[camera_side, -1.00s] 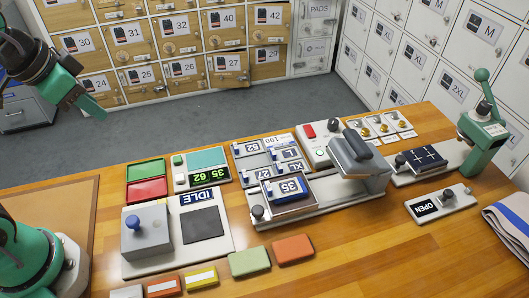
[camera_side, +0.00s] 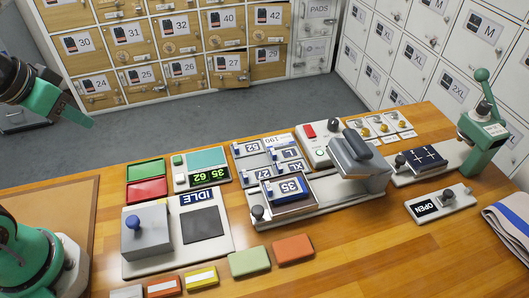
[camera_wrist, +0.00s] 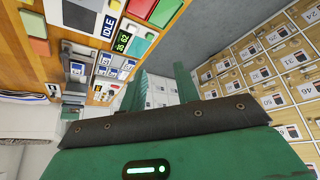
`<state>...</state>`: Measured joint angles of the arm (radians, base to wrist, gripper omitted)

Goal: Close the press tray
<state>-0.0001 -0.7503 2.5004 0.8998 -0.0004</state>
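The press (camera_side: 358,160) stands on the bench right of centre, with a grey head and a dark handle. Its tray (camera_side: 312,203) is out to the left of the head. A blue plate marked 35 (camera_side: 287,187) lies in the tray. A dark round knob (camera_side: 257,212) is at the tray's left end. My gripper (camera_side: 88,120) is in the air at the upper left, well away from the press. In the wrist view my gripper (camera_wrist: 162,80) shows two green fingers apart with nothing between them.
A grey box with a blue knob (camera_side: 146,228) stands left of the tray, beside an IDLE display (camera_side: 198,197). Green and orange blocks (camera_side: 250,262) lie near the front. An OPEN sign panel (camera_side: 440,203) and a green lever device (camera_side: 484,135) are at the right. Lockers stand behind.

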